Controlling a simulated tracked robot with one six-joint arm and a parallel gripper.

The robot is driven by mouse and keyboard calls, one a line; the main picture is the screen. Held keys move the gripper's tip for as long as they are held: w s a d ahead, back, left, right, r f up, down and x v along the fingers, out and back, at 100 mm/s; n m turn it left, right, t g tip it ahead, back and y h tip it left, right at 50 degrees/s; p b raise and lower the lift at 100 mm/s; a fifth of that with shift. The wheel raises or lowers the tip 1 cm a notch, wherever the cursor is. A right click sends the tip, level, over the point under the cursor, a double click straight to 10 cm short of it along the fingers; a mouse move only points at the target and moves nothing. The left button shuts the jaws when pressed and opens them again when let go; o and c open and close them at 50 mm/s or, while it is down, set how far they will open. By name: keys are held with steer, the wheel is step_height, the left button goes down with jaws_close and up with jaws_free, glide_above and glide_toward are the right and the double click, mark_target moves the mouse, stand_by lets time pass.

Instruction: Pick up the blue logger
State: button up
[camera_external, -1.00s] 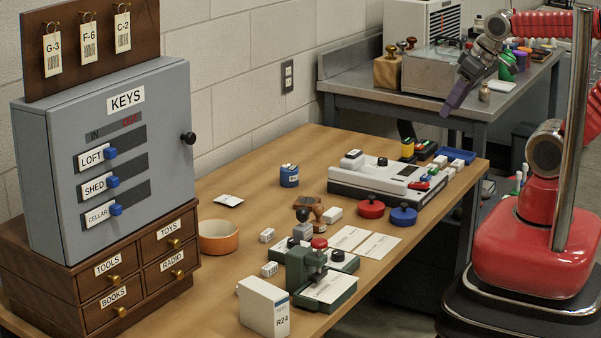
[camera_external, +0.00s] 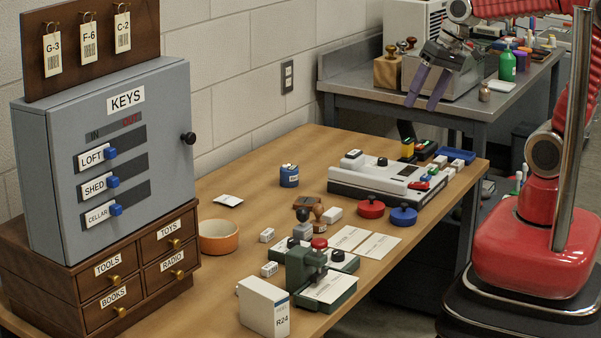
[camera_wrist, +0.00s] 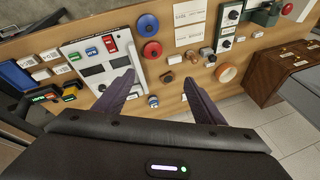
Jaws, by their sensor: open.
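The grey key cabinet (camera_external: 105,160) stands tall at left.

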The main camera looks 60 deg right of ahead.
steer(key=w+a+f+m+g+y, duration=0.1)
steer(key=w+m+y, duration=0.15)
steer(key=w, duration=0.35)
steer(key=w+a+f+m+y, duration=0.1)
steer(key=w+m, duration=0.2)
steer(key=w, duration=0.2)
steer(key=m+t+y, duration=0.4)
steer(key=m+y, duration=0.2)
steer(key=m, duration=0.9)
glide_above(289, 176)
steer(key=d, duration=0.5)
step_height(289, 176, down, 20)
steer(key=shift+r, duration=0.15)
steer(key=shift+f, duration=1.8)
steer(key=shift+f, duration=0.1)
